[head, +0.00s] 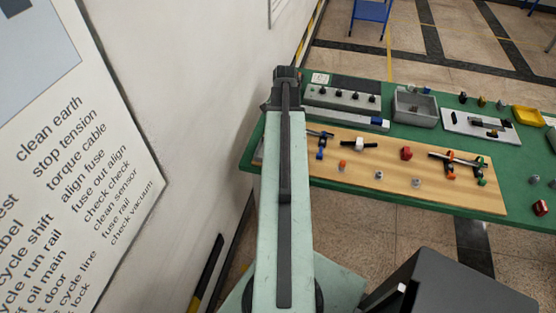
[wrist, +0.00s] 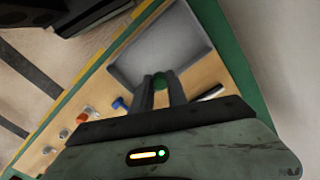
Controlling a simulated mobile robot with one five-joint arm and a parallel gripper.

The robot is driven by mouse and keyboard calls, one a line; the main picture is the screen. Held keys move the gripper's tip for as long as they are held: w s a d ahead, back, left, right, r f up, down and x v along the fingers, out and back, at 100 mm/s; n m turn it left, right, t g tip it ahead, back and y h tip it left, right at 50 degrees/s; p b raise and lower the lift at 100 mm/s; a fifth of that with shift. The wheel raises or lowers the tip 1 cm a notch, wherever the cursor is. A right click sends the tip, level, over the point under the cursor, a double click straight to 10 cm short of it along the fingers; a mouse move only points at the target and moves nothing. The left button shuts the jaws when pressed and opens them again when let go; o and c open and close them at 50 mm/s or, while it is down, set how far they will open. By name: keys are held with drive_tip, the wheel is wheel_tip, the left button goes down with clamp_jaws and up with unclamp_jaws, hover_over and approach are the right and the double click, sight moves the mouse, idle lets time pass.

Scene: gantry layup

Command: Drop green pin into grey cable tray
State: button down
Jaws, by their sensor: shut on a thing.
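In the head view my arm hides the gripper, the pin and most of that spot.
The tray stands at the end of a wooden board (head: 388,184) on a green table (head: 523,185). Blue (wrist: 120,103) and orange (wrist: 88,113) parts lie left of my gripper. A grey bin (head: 415,107) and yellow tray (head: 528,116) stand farther right. A wall is close on the left.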

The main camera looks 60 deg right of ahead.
wheel_tip(320, 180, down, 5)
drive_tip(key=b, duration=0.4)
drive_tip(key=shift+s+f, duration=0.1)
drive_tip(key=c, duration=1.2)
unclamp_jaws()
drive_tip(key=shift+c, duration=0.2)
drive_tip(key=shift+r, duration=0.2)
wheel_tip(320, 180, up, 8)
drive_tip(key=p, duration=0.7)
drive_tip(key=shift+p, duration=0.4)
drive_tip(key=shift+f, duration=0.2)
